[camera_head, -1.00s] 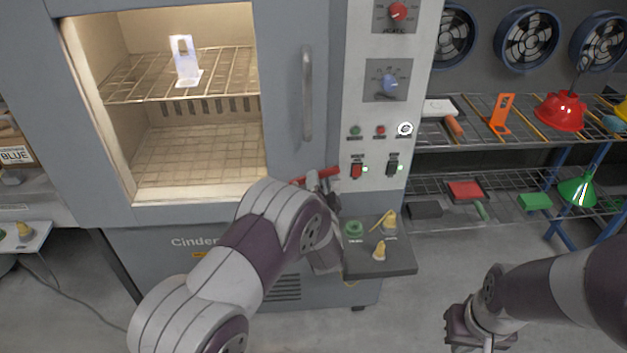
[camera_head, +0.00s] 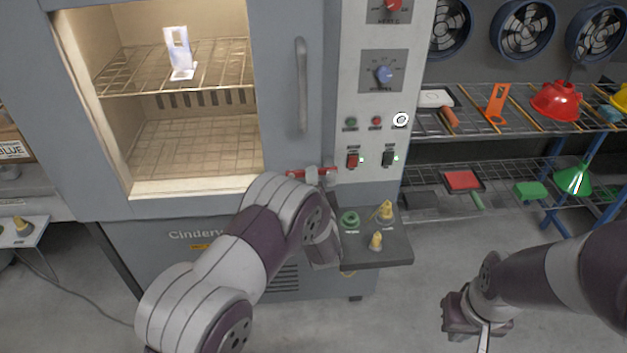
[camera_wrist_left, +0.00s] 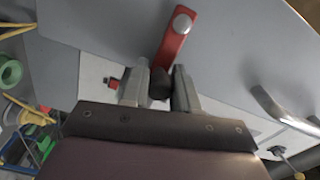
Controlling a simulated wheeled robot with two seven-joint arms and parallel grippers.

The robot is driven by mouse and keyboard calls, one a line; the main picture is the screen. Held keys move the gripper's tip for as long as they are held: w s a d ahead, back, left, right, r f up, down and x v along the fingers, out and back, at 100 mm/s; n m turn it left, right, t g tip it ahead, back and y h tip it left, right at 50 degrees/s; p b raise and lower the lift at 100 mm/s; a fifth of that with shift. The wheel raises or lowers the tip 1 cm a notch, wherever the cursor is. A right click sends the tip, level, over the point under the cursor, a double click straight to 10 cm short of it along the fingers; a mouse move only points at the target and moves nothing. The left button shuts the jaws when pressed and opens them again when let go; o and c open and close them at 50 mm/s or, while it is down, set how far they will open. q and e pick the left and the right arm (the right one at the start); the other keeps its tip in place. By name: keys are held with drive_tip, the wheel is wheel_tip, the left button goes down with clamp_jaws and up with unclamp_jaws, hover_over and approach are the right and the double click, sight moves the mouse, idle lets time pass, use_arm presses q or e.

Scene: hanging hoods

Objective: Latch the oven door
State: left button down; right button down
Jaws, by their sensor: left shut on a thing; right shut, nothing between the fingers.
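The oven door (camera_head: 285,60) is closed against the oven front, with its lit window and upright bar handle (camera_head: 302,85). A red latch lever (camera_head: 300,174) lies nearly level across the door's lower right edge, beside the control panel. In the left wrist view the red lever (camera_wrist_left: 172,48) has a round silver pivot and a dark knob (camera_wrist_left: 160,84) at its end. My left gripper (camera_wrist_left: 160,90) is shut on that knob; in the head view my arm (camera_head: 275,215) partly hides the gripper. My right gripper (camera_head: 478,318) is shut and empty, low at the right, away from the oven.
The control panel (camera_head: 375,100) with knobs and switches stands right of the latch. A small grey shelf (camera_head: 375,255) with several green and yellow pieces juts out below it. Wire racks (camera_head: 500,125) with tools and funnels stand at the right. Floor between is clear.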

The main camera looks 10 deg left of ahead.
use_arm(q)
drive_tip(key=shift+s+f, duration=0.15)
drive_tip(key=shift+f, duration=0.3)
drive_tip(key=c, duration=0.9)
unclamp_jaws()
drive_tip(key=shift+d, duration=0.1)
drive_tip(key=shift+w, duration=0.25)
drive_tip(key=shift+s+r, duration=0.15)
drive_tip(key=shift+s, duration=0.15)
drive_tip(key=v, duration=1.2)
drive_tip(key=shift+d, duration=0.1)
